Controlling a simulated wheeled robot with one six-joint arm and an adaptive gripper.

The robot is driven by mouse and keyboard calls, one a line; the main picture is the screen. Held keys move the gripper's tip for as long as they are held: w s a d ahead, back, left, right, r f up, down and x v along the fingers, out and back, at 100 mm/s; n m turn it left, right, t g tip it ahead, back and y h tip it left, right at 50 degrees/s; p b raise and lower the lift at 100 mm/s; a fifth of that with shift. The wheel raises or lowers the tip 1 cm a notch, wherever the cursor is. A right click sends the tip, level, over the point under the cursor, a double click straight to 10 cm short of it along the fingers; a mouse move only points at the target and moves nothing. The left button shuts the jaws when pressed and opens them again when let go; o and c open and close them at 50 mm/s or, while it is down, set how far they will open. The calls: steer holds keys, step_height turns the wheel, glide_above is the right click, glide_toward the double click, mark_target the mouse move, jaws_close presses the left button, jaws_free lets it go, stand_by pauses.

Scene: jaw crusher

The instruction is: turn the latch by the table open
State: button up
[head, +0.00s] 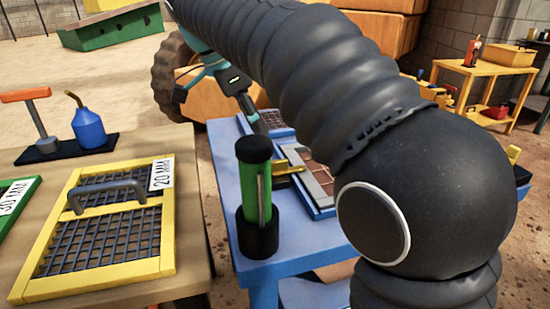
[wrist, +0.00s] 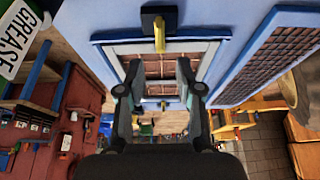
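In the wrist view a yellow latch handle (wrist: 160,36) on a black base sits at the top of a framed panel (wrist: 205,50). It points down the picture, toward the space between my fingers. In the head view a yellow piece (head: 290,168), seemingly the same latch, shows on the blue table (head: 228,170) behind the green grease tube. My gripper (wrist: 160,88) is open and empty, its two fingers apart over the panel. The latch is beyond the fingertips and I see no contact. In the head view my arm hides part of the table.
The green grease tube (head: 258,195) stands upright close to the latch and also shows in the wrist view (wrist: 25,35). A yellow side table (head: 485,72) stands at right.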

mark_target(276, 161)
steer(key=x, duration=1)
steer(key=shift+c, duration=0.2)
jaws_close()
